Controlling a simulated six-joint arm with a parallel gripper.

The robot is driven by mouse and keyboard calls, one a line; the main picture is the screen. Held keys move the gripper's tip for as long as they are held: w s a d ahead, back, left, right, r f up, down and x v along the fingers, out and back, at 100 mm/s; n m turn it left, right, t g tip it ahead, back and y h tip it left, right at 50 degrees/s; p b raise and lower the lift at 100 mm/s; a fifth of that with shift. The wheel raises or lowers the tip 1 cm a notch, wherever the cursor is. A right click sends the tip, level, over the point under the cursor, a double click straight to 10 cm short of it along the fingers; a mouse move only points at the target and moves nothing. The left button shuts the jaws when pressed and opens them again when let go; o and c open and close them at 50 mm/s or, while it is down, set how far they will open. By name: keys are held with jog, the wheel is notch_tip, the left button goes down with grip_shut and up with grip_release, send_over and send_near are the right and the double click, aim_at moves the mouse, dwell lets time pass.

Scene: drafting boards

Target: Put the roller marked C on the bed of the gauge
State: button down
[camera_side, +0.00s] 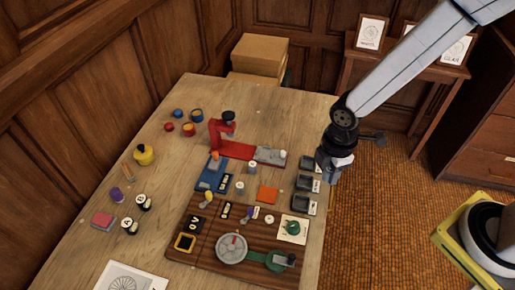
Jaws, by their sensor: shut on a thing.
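My gripper (333,172) is at the right edge of the table, beside the dark trays. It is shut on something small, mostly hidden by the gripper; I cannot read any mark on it. Two black rollers with white, lettered tops stand at the left of the table: a nearer roller (128,225), which seems marked A, and a farther roller (143,202), whose letter is too small to read. A red C-shaped frame, which looks like the gauge (236,150), stands at the middle back, with a grey block beside its base on the right.
Dark trays (305,184) line the table's right edge. A brown board (190,222) at the front carries a round dial (232,248), a green piece and small parts. A blue block (211,175) and orange square (268,194) lie midway. A yellow pot (144,155) stands left.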

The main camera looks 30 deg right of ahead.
jog(key=w+a+f, duration=0.2)
jog(key=w+a, duration=0.8)
jog(key=w, duration=0.4)
send_over(209, 178)
jog(key=shift+f, duration=1.75)
jog(key=shift+f, duration=0.15)
jog(key=shift+f, duration=1.95)
jog(key=shift+f, duration=1.05)
